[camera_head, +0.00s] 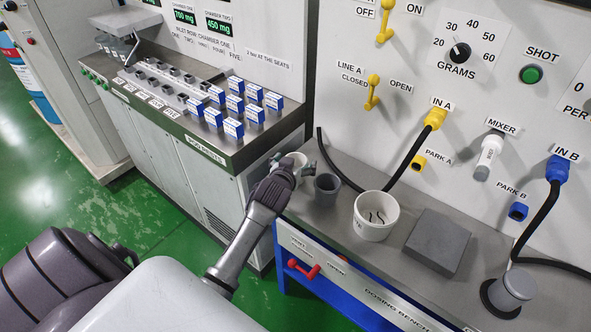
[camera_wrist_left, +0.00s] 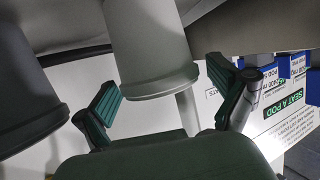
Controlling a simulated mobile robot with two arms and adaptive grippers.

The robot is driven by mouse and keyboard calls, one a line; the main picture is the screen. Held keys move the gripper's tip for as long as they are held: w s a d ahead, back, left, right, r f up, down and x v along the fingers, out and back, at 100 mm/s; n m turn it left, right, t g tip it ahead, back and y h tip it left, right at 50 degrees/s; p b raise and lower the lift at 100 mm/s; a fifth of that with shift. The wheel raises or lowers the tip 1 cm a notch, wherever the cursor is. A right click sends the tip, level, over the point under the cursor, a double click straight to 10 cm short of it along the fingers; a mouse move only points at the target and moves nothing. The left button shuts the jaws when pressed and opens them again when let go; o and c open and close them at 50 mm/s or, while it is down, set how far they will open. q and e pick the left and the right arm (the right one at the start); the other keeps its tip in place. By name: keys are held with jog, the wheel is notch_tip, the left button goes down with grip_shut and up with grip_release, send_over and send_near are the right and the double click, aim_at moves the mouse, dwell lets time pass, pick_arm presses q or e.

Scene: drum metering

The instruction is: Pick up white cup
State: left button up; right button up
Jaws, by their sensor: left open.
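A small white cup (camera_head: 299,158) stands at the left end of the dosing bench, partly hidden by my left gripper (camera_head: 291,166) in the head view. In the left wrist view the white cup (camera_wrist_left: 148,45) shows between the two green-padded fingers of the left gripper (camera_wrist_left: 170,88). The fingers are spread, one on each side, with visible gaps to the cup. A dark grey cup (camera_head: 326,190) stands just right of it; it also shows at the left of the wrist view (camera_wrist_left: 25,85). My right gripper is not in view.
A larger white tub (camera_head: 376,216) with dark marks inside, a grey block (camera_head: 437,242) and a grey cylinder (camera_head: 513,287) stand further right on the bench. A cabinet with blue-and-white pods (camera_head: 233,105) stands left. Hoses (camera_head: 405,165) hang from the panel.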

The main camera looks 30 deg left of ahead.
pick_arm(q)
jog(key=shift+w, duration=0.1)
jog(key=c, duration=1.2)
